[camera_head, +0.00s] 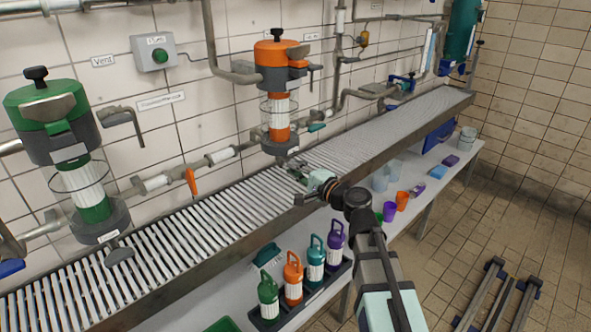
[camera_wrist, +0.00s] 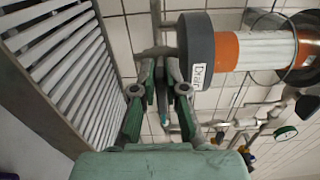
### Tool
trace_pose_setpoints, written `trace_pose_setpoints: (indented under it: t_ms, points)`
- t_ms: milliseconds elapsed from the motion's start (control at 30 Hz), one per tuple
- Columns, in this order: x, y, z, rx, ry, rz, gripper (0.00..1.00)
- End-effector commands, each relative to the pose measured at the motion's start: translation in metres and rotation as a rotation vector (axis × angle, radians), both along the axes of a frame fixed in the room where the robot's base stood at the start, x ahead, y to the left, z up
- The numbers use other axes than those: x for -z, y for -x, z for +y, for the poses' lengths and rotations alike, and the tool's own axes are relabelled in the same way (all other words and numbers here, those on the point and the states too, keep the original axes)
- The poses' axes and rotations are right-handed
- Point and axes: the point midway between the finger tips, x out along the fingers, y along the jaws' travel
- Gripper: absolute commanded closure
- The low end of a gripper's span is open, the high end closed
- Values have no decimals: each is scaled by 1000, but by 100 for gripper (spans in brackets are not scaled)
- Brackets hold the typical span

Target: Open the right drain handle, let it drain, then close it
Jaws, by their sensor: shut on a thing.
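The right filter housing (camera_head: 275,100) is orange with a grey base and a clear-caged white element. In the wrist view its grey base (camera_wrist: 196,50) carries a "Drain" label (camera_wrist: 199,76). My gripper (camera_head: 298,168) reaches in just below that base, above the slatted grating. In the wrist view my gripper (camera_wrist: 160,75) has its green-grey fingers close together around the small grey drain handle (camera_wrist: 162,92). The fingers hide most of the handle, so its exact angle is unclear. No flowing liquid is visible.
The left green housing (camera_head: 70,150) has a similar grey drain handle (camera_head: 119,256). The slatted grating (camera_head: 200,225) runs along the tiled wall, its raised front edge near my arm. Several coloured bottles (camera_head: 292,278) and cups stand on the lower shelf.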

Motion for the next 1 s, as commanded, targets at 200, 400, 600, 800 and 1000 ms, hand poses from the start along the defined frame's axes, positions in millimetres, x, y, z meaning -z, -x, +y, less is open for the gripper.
trace_pose_setpoints:
  t_ms: [200, 400, 600, 800, 1000]
  points:
    - [-2, -1, 0, 0, -5, 1, 100]
    - [-1, -1, 0, 0, -4, 0, 64]
    - [-1, 0, 0, 0, -2, -1, 64]
    - [-1, 6, -5, 0, -1, -1, 64]
    - [0, 24, -24, 2, -2, -1, 64]
